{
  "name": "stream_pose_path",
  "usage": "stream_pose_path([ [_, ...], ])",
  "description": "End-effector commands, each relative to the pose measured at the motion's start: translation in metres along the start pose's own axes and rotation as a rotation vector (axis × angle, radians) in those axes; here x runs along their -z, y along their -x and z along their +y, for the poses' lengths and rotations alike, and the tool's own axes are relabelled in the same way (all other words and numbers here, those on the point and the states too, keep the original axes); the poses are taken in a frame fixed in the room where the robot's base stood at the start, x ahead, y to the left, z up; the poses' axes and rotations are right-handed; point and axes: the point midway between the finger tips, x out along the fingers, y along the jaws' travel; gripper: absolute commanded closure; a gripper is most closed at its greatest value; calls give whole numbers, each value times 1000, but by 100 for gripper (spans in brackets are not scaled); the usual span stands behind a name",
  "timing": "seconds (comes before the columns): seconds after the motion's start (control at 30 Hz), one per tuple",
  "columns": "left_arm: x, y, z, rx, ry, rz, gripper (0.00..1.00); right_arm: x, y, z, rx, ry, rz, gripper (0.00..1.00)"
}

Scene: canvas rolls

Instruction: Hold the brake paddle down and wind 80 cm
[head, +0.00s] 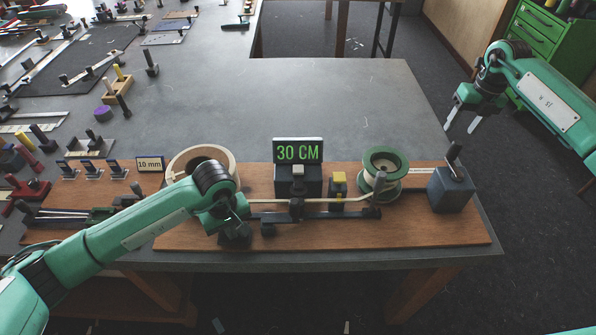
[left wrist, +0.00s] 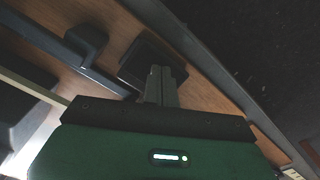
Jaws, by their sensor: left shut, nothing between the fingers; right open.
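The winding rig stands on a brown board (head: 430,232) at the table's front. The display (head: 298,150) reads 30 CM. My left gripper (head: 239,228) is shut and empty over a dark square pad, likely the brake paddle (left wrist: 138,66). Its fingertips (left wrist: 163,72) overlap the pad; I cannot tell whether it is pressed. My right gripper (head: 463,122) is open and empty, off the table's right edge.
A yellow-topped block (head: 339,180) stands between display and spool. A grey box with a black-tipped lever (head: 452,188) stands at the board's right end. A 10 mm sign (head: 150,163) and small tools are left. The tabletop behind the display is clear.

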Motion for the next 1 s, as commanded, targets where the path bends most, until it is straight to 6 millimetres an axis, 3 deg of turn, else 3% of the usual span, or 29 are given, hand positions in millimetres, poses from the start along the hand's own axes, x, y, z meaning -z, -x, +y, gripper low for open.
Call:
stream_pose_path([
  [0.13,0,-3,-1,4,1,-2,100,10,16,0,88,11,32,45],
  [0.3,0,-3,-1,4,1,-2,100,14,16,-1,119,12,44,45],
  [1.0,0,-2,-1,4,1,-2,100,18,-71,-11,116,13,44,45],
])
